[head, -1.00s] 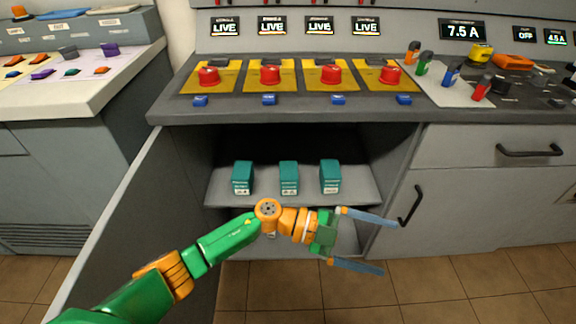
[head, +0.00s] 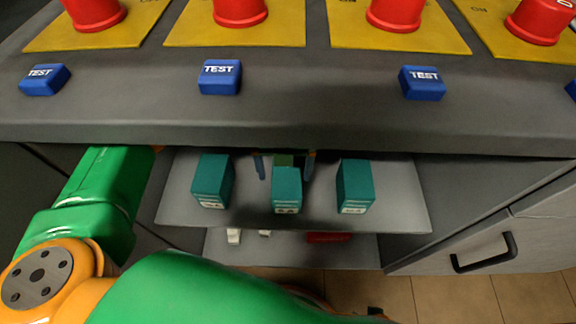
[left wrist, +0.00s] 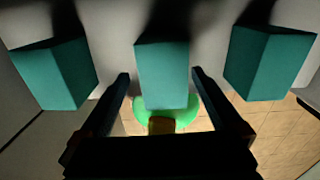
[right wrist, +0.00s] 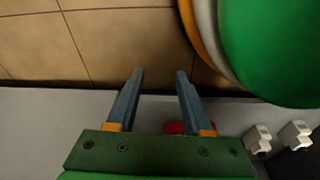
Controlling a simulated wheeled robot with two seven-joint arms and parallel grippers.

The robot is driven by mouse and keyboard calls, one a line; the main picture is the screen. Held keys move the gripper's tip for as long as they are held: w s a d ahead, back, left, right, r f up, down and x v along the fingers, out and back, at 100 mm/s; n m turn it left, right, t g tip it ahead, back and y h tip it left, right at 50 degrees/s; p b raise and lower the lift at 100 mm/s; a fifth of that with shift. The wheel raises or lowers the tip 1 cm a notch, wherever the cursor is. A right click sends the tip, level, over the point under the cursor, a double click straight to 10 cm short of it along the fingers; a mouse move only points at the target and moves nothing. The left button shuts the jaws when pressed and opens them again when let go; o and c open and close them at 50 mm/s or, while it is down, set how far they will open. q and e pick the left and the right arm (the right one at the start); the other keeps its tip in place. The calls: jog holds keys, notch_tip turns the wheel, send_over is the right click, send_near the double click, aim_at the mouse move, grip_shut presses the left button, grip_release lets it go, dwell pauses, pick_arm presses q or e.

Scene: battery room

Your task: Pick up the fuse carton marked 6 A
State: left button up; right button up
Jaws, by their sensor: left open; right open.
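Three teal cartons stand upright in a row on the cabinet's upper shelf (head: 240,217). The middle carton (head: 287,188) has a small label that seems to read 6 A, though it is blurred. Labels on the left carton (head: 212,180) and right carton (head: 355,185) are too blurred to read surely. My left gripper (head: 284,162) is open behind the middle carton, its fingers partly hidden. In the left wrist view its fingers (left wrist: 160,73) lie on either side of the middle carton (left wrist: 163,65); contact cannot be told. My right gripper (right wrist: 160,72) is open and empty.
The console edge (head: 290,125) overhangs the shelf closely, with blue TEST blocks (head: 219,77) and red knobs above. A lower shelf (head: 290,252) holds a red item (head: 328,237) and small white items (head: 234,237). A handled drawer (head: 485,255) is at right.

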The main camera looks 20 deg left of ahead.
pick_arm(q)
jog(key=shift+w+f, duration=0.1)
jog(key=shift+w, duration=0.05)
jog(key=f, duration=0.2)
jog(key=f+b, duration=0.1)
jog(key=f, duration=0.1)
jog(key=f+b, duration=0.1)
jog(key=f, duration=0.1)
jog(key=shift+s+d+f, duration=0.25)
jog(key=shift+s+f, duration=0.1)
grip_shut()
pick_arm(e)
jog(key=shift+w+a+r, duration=0.2)
jog(key=shift+w+a, duration=0.15)
jog(key=shift+w, duration=0.25)
jog(key=shift+w+a+r, duration=0.2)
jog(key=shift+w+a, duration=0.1)
jog(key=shift+w, duration=0.25)
